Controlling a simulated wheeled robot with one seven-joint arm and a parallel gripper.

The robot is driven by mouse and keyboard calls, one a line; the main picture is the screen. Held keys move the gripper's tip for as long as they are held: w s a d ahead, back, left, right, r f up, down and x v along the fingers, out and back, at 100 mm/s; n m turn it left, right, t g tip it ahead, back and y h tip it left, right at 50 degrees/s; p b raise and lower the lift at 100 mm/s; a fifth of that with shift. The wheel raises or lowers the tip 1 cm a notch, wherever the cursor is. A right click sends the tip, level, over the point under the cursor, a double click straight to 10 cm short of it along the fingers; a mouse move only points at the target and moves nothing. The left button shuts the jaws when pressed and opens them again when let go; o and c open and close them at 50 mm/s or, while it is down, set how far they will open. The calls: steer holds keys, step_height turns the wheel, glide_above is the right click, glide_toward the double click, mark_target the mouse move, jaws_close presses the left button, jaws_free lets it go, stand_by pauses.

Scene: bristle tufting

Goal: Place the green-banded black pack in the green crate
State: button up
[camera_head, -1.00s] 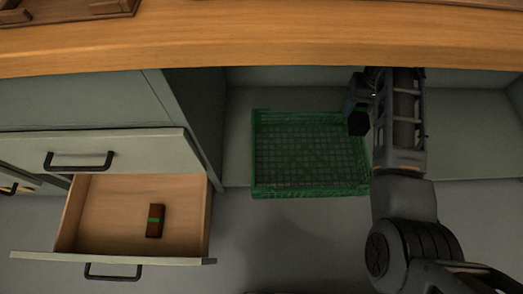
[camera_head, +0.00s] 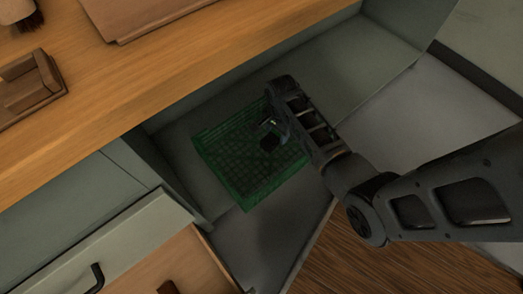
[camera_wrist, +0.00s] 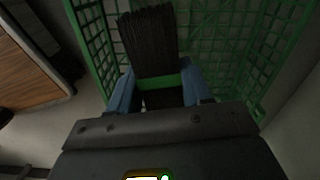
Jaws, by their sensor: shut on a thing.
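The black pack with a green band (camera_wrist: 153,45) is between my gripper's blue fingers (camera_wrist: 160,92) in the wrist view. The gripper is shut on it around the band. In the head view the pack (camera_head: 269,143) shows as a dark block below my gripper (camera_head: 272,128), over the inside of the green crate (camera_head: 247,200). The crate's lattice walls (camera_wrist: 92,45) flank the pack in the wrist view. I cannot tell whether the pack touches the crate floor.
The crate sits in the recess under the wooden worktop (camera_head: 165,85). An open drawer (camera_head: 185,262) is at the lower left, with a brown item (camera_head: 168,287) partly in view.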

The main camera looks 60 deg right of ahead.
steer(key=shift+s+d+f+m, duration=0.2)
steer(key=shift+s+f+m, duration=0.6)
steer(key=shift+s+f, duration=0.15)
steer(key=b, duration=0.3)
glide_above(281, 155)
step_height(281, 155, down, 5)
steer(key=shift+f, duration=0.15)
steer(key=shift+f+b, duration=1.3)
steer(key=shift+f, duration=0.65)
steer(key=shift+f, duration=0.15)
steer(key=o, duration=1.1)
steer(key=shift+a, duration=0.1)
